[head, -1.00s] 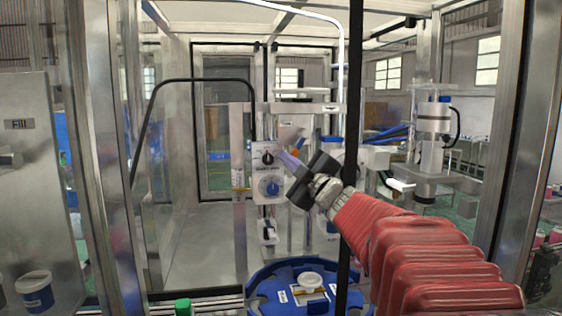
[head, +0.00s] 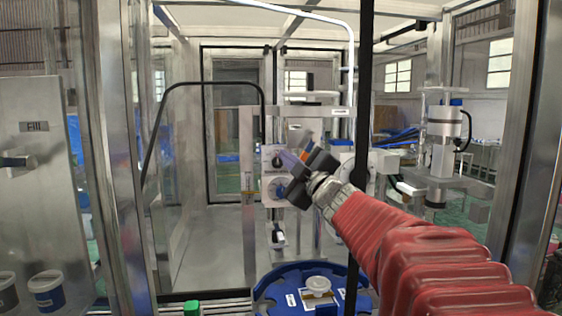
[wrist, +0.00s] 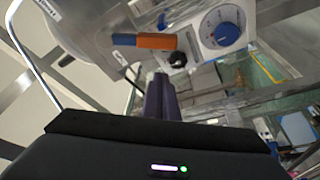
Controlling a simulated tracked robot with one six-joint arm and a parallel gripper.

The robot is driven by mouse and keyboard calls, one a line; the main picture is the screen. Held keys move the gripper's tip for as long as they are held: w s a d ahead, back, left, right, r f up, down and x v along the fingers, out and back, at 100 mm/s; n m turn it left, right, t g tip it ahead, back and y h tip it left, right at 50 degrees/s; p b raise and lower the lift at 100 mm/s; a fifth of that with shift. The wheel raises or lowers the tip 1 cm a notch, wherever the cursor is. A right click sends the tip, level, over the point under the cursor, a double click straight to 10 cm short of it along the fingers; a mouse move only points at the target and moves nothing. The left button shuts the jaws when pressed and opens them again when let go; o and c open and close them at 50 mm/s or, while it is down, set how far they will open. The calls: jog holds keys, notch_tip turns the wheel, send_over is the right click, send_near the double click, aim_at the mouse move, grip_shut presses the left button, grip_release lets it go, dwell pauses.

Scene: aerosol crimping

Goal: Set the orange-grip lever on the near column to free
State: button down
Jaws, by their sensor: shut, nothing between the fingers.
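The lever shows in the wrist view as a short bar with an orange grip (wrist: 157,41) and a blue section (wrist: 123,39) at its left. It lies roughly level in that picture, above my fingertips. In the head view a small piece of the orange grip (head: 303,156) shows just behind my gripper (head: 284,156); the rest is hidden. My gripper's purple fingers (wrist: 162,82) are shut and empty, pointing toward the column, apart from the grip in the wrist picture. I cannot read a free mark.
A white panel (head: 268,188) with a black knob (wrist: 178,59) and a blue dial (wrist: 228,33) sits close beside my fingers. A blue rotary table (head: 265,297) stands below. A dark upright post (head: 362,80) stands close to my arm. Glass panels and frames surround the cell.

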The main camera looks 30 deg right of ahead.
jog(key=s+f, duration=0.1)
jog(key=s, duration=0.7)
jog(key=shift+s+f, duration=0.2)
jog(key=shift+s, duration=0.1)
dwell(0.3)
